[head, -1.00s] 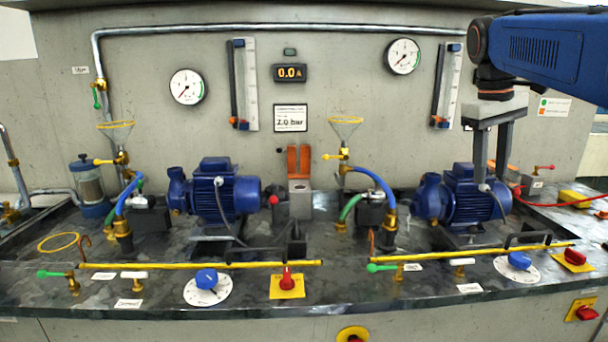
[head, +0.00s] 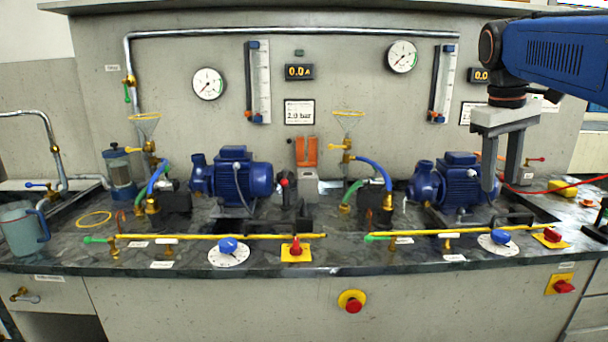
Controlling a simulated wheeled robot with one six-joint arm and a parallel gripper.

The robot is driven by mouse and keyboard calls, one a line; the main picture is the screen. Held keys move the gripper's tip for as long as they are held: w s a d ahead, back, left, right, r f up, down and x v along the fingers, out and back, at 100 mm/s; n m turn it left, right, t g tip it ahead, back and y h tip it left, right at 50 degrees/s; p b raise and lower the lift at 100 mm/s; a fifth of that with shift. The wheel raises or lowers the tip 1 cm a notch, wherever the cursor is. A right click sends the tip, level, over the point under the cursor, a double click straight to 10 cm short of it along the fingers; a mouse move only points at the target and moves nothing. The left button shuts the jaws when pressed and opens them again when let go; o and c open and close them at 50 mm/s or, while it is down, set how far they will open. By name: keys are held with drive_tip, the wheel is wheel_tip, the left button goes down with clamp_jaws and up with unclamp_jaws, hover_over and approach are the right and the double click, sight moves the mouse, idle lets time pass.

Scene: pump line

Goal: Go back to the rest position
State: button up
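My gripper (head: 501,172) hangs from my blue arm at the upper right of the head view. Its two grey fingers point down with a clear gap between them, and nothing shows between them. The fingertips appear in front of the right blue pump (head: 452,185) and partly cover it. Whether they touch it cannot be told from this view. The left blue pump (head: 235,180) stands free on the dark bench top.
The dark bench top (head: 330,258) carries yellow rails, blue dials, red knobs and hoses. A jug (head: 22,230) stands at the left end. A red emergency button (head: 352,302) sticks out of the front panel. A red cable (head: 560,187) runs at the right.

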drive_tip(key=s+a+f+m+t, duration=0.1)
drive_tip(key=s+a+f, duration=0.3)
drive_tip(key=f, duration=0.5)
drive_tip(key=s+a+f+t+y, duration=0.1)
drive_tip(key=s+a+f, duration=0.2)
drive_tip(key=s+f, duration=0.6)
drive_tip(key=s+a+f+m+t+y, duration=0.1)
drive_tip(key=s+a+f, duration=0.3)
drive_tip(key=f, duration=0.5)
drive_tip(key=shift+s+a+m+t, duration=0.3)
drive_tip(key=shift+s+t, duration=0.2)
drive_tip(key=shift+s, duration=0.75)
